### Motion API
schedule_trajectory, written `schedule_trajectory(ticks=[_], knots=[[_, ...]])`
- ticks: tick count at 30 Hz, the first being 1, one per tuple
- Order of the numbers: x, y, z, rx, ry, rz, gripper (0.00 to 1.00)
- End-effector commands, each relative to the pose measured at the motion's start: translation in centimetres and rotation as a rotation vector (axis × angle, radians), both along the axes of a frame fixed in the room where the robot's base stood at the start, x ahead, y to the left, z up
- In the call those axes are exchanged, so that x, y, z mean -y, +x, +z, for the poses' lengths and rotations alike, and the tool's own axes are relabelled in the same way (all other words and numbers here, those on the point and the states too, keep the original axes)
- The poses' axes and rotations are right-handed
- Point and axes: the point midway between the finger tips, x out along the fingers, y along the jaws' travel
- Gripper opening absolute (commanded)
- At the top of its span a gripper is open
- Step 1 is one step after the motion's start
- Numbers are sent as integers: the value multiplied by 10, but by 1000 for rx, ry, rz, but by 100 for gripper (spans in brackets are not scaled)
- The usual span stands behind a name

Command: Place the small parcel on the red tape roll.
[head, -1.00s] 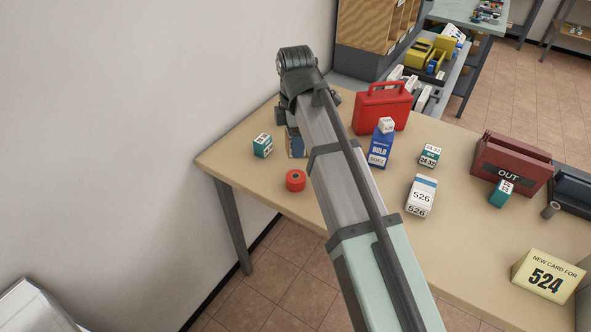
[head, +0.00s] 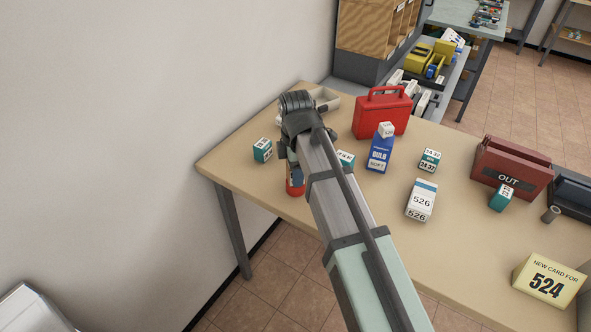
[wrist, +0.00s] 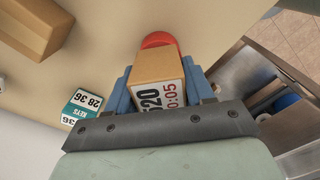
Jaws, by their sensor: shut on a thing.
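The small parcel (wrist: 157,68) is a brown box with a white label reading 520 in the wrist view. My gripper (wrist: 160,76) is shut on it, with a blue finger on each side. The red tape roll (wrist: 158,40) shows just past the parcel's far edge, partly covered by it. In the head view, my gripper (head: 292,166) is over the red tape roll (head: 296,190) near the table's left front edge. My arm and gripper hide part of the roll and most of the parcel. I cannot tell whether parcel and roll touch.
A small teal-and-white key box (head: 262,150) stands left of the gripper and also shows in the wrist view (wrist: 83,104). Another small box (head: 346,159) stands right of the arm. A blue carton (head: 380,153), red case (head: 382,112) and white 526 box (head: 421,200) stand further right.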

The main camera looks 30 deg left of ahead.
Motion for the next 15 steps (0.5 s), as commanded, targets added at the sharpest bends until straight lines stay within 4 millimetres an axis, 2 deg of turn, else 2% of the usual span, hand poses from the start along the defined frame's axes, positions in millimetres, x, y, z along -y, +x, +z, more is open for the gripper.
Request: schedule_trajectory(ticks=[6, 7, 15], knots=[[0, 0, -3, 0, 0, 0, 19], [0, 0, -3, 0, 0, 0, 54], [0, 0, -3, 0, 0, 0, 78]])
